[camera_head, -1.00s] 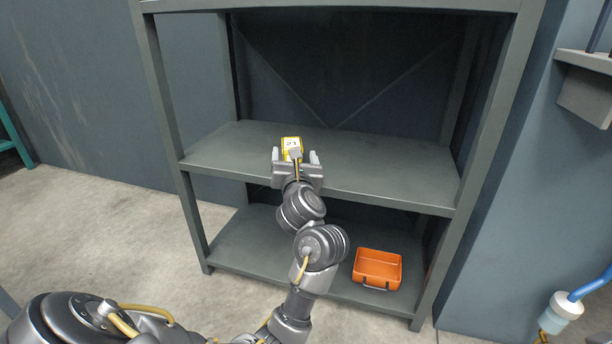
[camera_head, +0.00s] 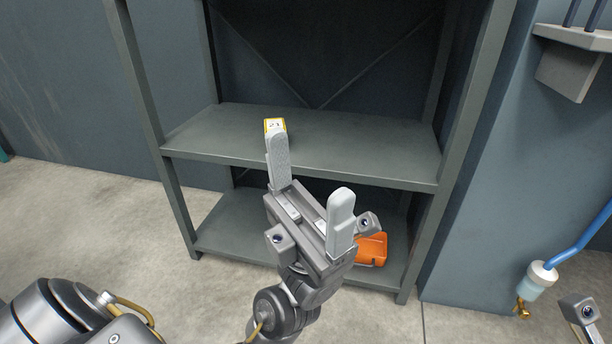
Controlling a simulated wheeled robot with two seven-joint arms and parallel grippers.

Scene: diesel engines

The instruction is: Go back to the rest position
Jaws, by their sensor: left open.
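My left gripper (camera_head: 310,197) is open and empty, its two pale fingers spread wide and pointing up in front of the shelf. A small yellow box with a white numbered label (camera_head: 275,127) stands on the middle shelf board (camera_head: 360,150), towards its left. The left finger overlaps the lower part of the box in the picture, but the gripper is nearer to me and apart from it. At the lower right edge a grey part (camera_head: 583,312) shows, perhaps of my right gripper; its fingers cannot be made out.
The grey metal shelf rack (camera_head: 470,120) has posts on both sides. An orange bin (camera_head: 372,250) sits on the bottom board, partly hidden by my left gripper. A blue pipe with a white fitting (camera_head: 541,275) is at the right. The concrete floor at the left is clear.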

